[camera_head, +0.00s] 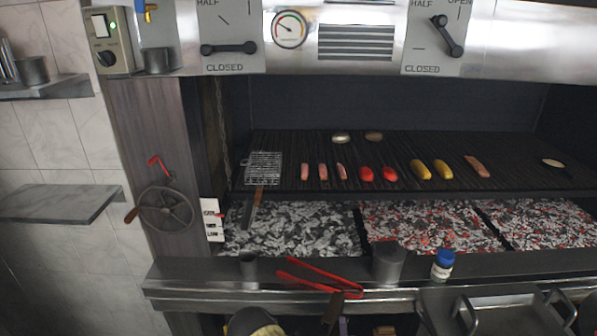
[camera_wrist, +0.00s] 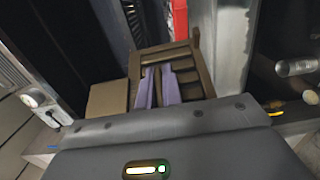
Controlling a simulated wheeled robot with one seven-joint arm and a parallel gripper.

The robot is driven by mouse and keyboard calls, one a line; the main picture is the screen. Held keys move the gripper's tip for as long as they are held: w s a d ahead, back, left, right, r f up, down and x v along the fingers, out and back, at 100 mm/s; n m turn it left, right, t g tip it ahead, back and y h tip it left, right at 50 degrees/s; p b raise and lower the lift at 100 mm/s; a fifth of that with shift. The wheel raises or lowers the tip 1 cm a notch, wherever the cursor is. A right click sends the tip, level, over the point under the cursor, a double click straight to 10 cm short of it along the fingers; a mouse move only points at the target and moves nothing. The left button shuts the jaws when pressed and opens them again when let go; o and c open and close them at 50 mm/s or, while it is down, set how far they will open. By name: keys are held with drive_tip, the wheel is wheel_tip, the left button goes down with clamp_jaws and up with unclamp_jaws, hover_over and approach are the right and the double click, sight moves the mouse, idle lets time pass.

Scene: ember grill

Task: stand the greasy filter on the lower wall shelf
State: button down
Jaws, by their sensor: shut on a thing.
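The greasy filter (camera_wrist: 165,50) is a brown, slatted frame in the wrist view. My gripper (camera_wrist: 158,72) is shut on it, with its pale purple fingers against the slats. The filter looks tilted in that view, and part of it is hidden behind the gripper's body. The lower wall shelf (camera_head: 60,203) is a bare grey ledge on the tiled wall at the left of the head view. Neither my gripper nor the filter can be made out in the head view, and the shelf cannot be made out in the wrist view.
The upper wall shelf (camera_head: 45,88) holds metal containers. A handwheel (camera_head: 166,211) sits on the post right of the lower shelf. The grill grate (camera_head: 310,150) carries food above coals. Red tongs (camera_head: 318,278) and a blue-capped jar (camera_head: 442,265) are on the front ledge.

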drive_tip(key=shift+y, duration=0.3)
drive_tip(key=s+d+f, duration=0.1)
drive_tip(key=f, duration=0.1)
drive_tip(key=s+d+f, duration=0.2)
drive_tip(key=shift+w, duration=0.1)
idle(0.4)
